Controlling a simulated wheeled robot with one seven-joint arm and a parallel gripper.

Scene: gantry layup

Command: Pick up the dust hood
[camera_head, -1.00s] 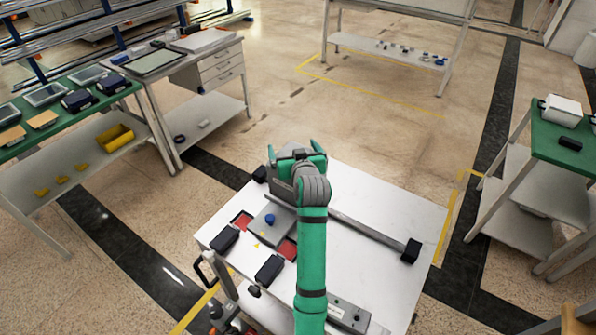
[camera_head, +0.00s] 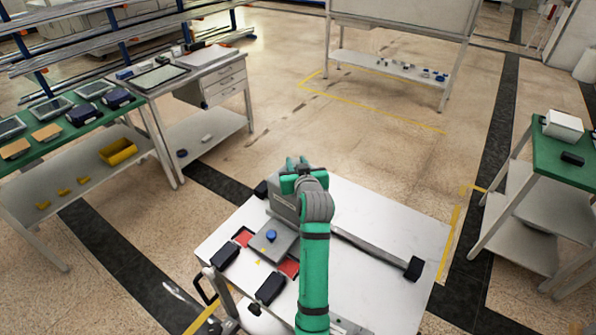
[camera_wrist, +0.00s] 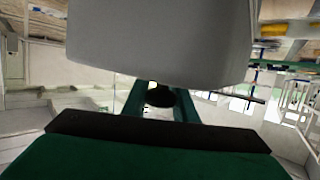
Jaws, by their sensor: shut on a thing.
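The dust hood, as far as I can tell, is the grey box (camera_head: 284,206) at the back left of the white table, partly hidden by my arm. In the wrist view a large pale grey body (camera_wrist: 160,40) fills the top, with a dark round knob (camera_wrist: 160,96) below it. My gripper (camera_head: 297,163) is above the box. In the wrist view its green fingers (camera_wrist: 159,102) stand on both sides of the knob, shut on it. I cannot tell whether the hood is clear of the table.
The white table (camera_head: 375,290) carries a dark rail (camera_head: 375,249) with a black end block (camera_head: 413,268). A grey plate with a blue knob (camera_head: 271,236), red pads and black blocks (camera_head: 225,256) lie at the left. Green-topped benches (camera_head: 565,165) stand at both sides, with open floor behind.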

